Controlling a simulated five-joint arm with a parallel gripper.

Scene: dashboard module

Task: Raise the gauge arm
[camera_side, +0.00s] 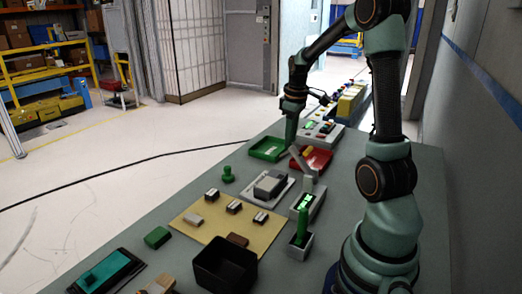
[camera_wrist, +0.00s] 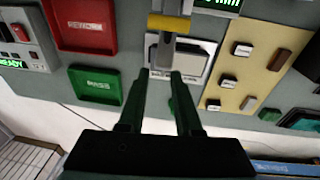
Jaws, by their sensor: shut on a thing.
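The gauge arm is a grey bar with a yellow piece. In the wrist view the gauge arm (camera_wrist: 164,48) reaches down from a grey unit at the top edge to between my fingertips. In the side view the gauge arm (camera_side: 301,162) slants up from the gauge unit (camera_side: 306,207), which has a green display. My gripper (camera_side: 291,143) is at its upper end. In the wrist view my gripper (camera_wrist: 161,74) is shut on the bar's end; the exact contact is hard to see. A grey block on a pale plate (camera_wrist: 205,47) lies beyond the bar.
A red REWORK tray (camera_side: 318,159) and a green PASS tray (camera_side: 267,149) lie close by. A tan mat (camera_side: 211,225) holds small blocks. A green-handled tool stands in a holder (camera_side: 299,246). A black bin (camera_side: 225,265) sits in front. Several devices stand behind the trays.

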